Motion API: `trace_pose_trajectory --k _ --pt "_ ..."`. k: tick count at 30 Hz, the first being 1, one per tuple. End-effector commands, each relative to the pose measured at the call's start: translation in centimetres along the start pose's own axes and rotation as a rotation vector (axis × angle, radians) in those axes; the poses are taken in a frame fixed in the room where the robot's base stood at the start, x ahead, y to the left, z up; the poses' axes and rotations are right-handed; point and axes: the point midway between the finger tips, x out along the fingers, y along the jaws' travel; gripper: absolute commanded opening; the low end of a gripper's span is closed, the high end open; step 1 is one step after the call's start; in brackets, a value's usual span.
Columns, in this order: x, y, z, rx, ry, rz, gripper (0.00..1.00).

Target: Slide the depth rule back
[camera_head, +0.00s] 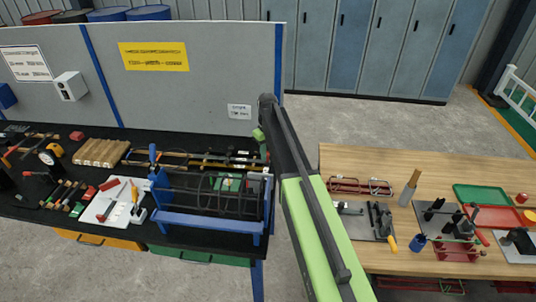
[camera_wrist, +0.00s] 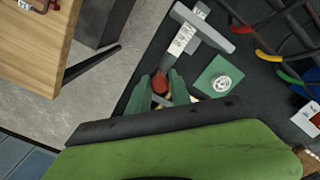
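What looks like the depth rule (camera_wrist: 183,40) lies on the dark bench top in the wrist view, a narrow bar with white marked strips and a grey crosspiece (camera_wrist: 231,29) near its far end. A red knob (camera_wrist: 160,84) is at its near end. My gripper (camera_wrist: 161,78) has its two green fingers on either side of this red knob, close to it. I cannot tell whether the fingers press on it.
A green plate (camera_wrist: 218,77) with a white disc lies right of the rule. Bars with red, yellow and green ends (camera_wrist: 268,55) are close by. A blue-framed rebar cage (camera_head: 212,200) stands on the black bench. A wooden table (camera_head: 350,160) is across a floor gap.

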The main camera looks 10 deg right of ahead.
Motion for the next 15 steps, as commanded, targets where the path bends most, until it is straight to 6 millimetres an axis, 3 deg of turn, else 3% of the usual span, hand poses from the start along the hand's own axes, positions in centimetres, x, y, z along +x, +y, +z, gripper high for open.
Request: trace_pose_trajectory --k 1,5,15 --pt "0.00 0.02 0.01 0.000 0.000 0.000 0.17" --pt "0.01 0.03 0.02 0.000 0.000 0.000 0.00" --pt "0.02 0.06 0.05 0.001 0.000 0.000 0.00"
